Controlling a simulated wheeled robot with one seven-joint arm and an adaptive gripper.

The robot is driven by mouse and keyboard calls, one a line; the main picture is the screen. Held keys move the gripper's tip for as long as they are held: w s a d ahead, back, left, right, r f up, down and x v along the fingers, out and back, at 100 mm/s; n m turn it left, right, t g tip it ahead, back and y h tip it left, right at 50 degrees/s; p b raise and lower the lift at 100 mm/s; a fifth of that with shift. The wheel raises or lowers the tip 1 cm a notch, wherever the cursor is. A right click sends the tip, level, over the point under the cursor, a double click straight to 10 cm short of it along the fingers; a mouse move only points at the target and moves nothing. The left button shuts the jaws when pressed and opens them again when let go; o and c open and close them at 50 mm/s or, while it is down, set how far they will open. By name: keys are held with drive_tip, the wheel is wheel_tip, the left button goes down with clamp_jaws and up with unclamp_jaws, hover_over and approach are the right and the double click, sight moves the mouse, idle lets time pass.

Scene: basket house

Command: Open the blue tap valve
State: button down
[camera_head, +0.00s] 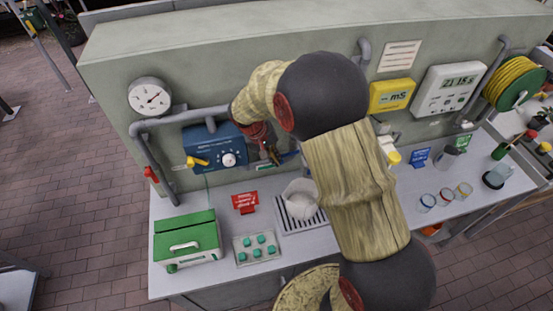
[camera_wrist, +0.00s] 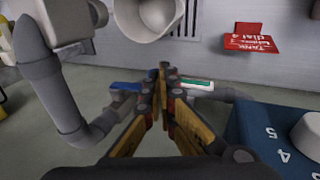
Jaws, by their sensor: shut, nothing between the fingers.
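The blue tap valve handle (camera_wrist: 127,87) is a flat blue lever on a grey tap body, left of my fingertips in the wrist view. A bit of blue handle (camera_head: 290,157) also shows in the head view, partly hidden by my arm. My gripper (camera_wrist: 163,72) is shut and empty, its fingers pressed together between the blue handle and a green-and-white handle (camera_wrist: 198,84). I cannot tell whether a finger touches either handle. In the head view my gripper (camera_head: 272,155) is close to the wall, above the sink.
A white bucket (camera_head: 300,198) stands on the sink grate. A blue control box (camera_head: 213,146) with a dial is left of my gripper. A red sign (camera_head: 245,202) and green box (camera_head: 186,238) stand on the counter. A thick grey pipe (camera_wrist: 50,85) is at left in the wrist view.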

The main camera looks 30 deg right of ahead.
drive_tip(key=a+b+x, duration=0.1)
drive_tip(key=b+x, duration=0.8)
drive_tip(key=b, duration=0.1)
drive_tip(key=shift+s+f+h, duration=0.25)
drive_tip(key=shift+f+h, duration=0.15)
drive_tip(key=shift+f, duration=0.1)
drive_tip(key=shift+d+b, duration=0.2)
drive_tip(key=shift+b, duration=0.1)
idle(1.1)
